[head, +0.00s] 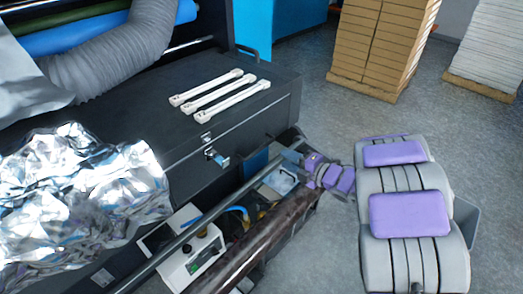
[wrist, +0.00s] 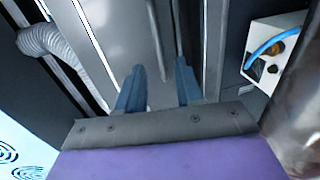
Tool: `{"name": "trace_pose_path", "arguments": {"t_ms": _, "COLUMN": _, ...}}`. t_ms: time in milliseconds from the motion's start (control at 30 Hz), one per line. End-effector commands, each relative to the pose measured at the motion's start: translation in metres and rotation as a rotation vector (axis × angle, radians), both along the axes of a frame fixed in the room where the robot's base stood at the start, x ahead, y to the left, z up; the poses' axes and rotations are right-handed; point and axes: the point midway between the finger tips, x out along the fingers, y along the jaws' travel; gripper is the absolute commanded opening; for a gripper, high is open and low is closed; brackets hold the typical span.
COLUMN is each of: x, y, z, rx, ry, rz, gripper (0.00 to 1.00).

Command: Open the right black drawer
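The black drawer front (head: 240,142) is on the right end of the dark cabinet in the head view. A small metal latch or handle (head: 216,158) sits on it. The drawer looks closed. In the head view my purple and grey arm reaches in from the right, low beside the cabinet's right end; its fingertips are not clear there. In the wrist view my gripper (wrist: 158,88) is open, with two blue-grey fingers apart and nothing held. A grey panel with a thin bar (wrist: 158,40) shows beyond the fingers; I cannot tell whether they touch it.
Three white bars (head: 220,93) lie on the cabinet top (head: 150,115). Crumpled foil (head: 80,205) covers its left. Long rollers (head: 250,245) and a white box (head: 190,255) are below the drawer. Stacked cartons (head: 380,45) stand behind. The grey floor (head: 320,120) has free room.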

Motion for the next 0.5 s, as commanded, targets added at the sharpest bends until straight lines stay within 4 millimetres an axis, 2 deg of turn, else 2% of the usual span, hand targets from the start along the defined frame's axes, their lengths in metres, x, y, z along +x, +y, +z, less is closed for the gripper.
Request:
{"name": "trace_pose_path", "arguments": {"t_ms": 100, "x": 0.014, "y": 0.026, "z": -0.005, "rx": -0.002, "ry": -0.004, "rz": 0.006, "gripper": 0.36}}
{"name": "trace_pose_path", "arguments": {"t_ms": 300, "x": 0.037, "y": 0.065, "z": -0.015, "rx": -0.009, "ry": -0.001, "rz": 0.005, "gripper": 0.36}}
{"name": "trace_pose_path", "arguments": {"t_ms": 500, "x": 0.056, "y": 0.082, "z": -0.019, "rx": -0.004, "ry": -0.001, "rz": 0.004, "gripper": 0.36}}
